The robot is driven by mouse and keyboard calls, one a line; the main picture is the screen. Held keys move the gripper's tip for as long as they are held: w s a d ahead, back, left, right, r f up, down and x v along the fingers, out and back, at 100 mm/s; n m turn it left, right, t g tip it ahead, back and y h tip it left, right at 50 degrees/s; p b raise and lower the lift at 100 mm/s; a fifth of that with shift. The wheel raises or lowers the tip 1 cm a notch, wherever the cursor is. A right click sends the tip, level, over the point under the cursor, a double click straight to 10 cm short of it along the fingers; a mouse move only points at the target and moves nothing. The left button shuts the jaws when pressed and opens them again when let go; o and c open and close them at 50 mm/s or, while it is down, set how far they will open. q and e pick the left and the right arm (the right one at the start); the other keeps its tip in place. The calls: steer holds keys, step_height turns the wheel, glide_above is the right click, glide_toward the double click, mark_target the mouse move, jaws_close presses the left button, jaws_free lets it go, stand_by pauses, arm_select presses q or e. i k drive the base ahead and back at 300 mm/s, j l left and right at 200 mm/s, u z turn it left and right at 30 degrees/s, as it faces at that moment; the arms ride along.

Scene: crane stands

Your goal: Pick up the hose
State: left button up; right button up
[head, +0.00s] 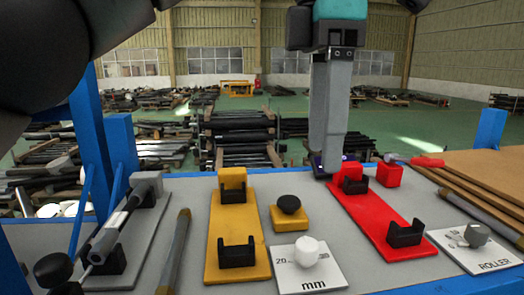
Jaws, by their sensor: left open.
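No piece here is clearly recognisable as the hose. A long grey and black tool with a thin front end (125,215) lies in black holders on a grey plate at the left. A dark rod with brown ends (176,250) lies between that plate and a yellow plate. Another dark rod (470,198) lies at the right. My left gripper (323,172) points straight down at the table's back edge, just left of the red stand's far end. It is open, with nothing visible between its fingers. My right gripper is not recognisable in view.
A yellow stand (238,225) and a red stand (375,222) each have two holders, both empty. Nearby are a yellow block with a black knob (290,212), a "20 mm" card (308,272), a "ROLLER" card (478,252), a red block (389,175) and a red-handled tool (426,162).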

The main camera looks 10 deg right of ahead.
mark_target(100, 250)
steer(key=k, duration=1.35)
